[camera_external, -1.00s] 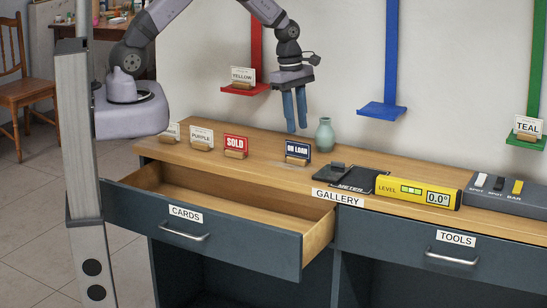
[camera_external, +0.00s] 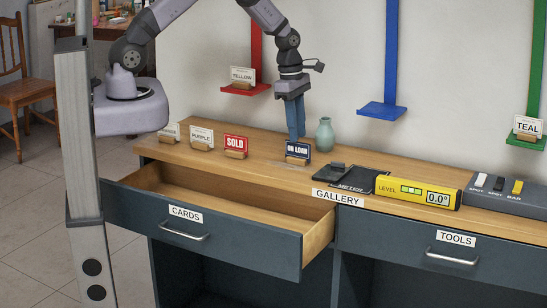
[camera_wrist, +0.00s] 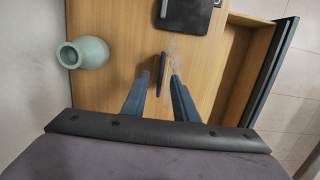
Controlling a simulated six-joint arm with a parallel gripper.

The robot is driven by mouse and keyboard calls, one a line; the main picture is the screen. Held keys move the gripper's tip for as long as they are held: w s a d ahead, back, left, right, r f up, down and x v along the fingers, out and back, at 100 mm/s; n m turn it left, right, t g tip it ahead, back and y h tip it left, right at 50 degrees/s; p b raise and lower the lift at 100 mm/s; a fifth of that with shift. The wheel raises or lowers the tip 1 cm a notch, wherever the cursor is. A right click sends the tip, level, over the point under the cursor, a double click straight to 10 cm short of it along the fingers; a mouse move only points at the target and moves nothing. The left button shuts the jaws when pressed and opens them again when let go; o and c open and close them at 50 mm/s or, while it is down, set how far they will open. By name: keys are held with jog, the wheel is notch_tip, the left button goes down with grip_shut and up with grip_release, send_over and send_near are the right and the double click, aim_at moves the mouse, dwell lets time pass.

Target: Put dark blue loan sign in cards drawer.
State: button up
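The dark blue sign (camera_external: 298,149), lettered "ON LOAN", stands upright in a small wooden holder on the wooden counter. In the wrist view it shows edge-on as a thin dark strip (camera_wrist: 161,72). My gripper (camera_external: 296,136) points down just above and behind the sign in the external view. In the wrist view my gripper (camera_wrist: 160,78) is open, with its two blue fingers apart and the sign lying between and just beyond the tips. The cards drawer (camera_external: 250,240), labelled "CARDS", is pulled open and its visible inside is empty. It also shows in the wrist view (camera_wrist: 272,75).
A red "SOLD" sign (camera_external: 235,144) and a "PURPLE" card (camera_external: 201,136) stand left of the blue sign. A pale green vase (camera_external: 324,134) is close behind it. A dark meter (camera_external: 350,180) and yellow level (camera_external: 415,191) lie to the right.

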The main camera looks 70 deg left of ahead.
aim_at(298, 144)
jog(key=shift+w+d+f+p, duration=0.1)
jog(key=shift+f+p, duration=0.45)
jog(key=shift+f, duration=0.7)
jog(key=shift+w+d+f+p, duration=0.1)
jog(key=shift+f+p, duration=0.4)
jog(key=shift+f, duration=0.7)
jog(key=shift+s, duration=0.1)
grip_shut()
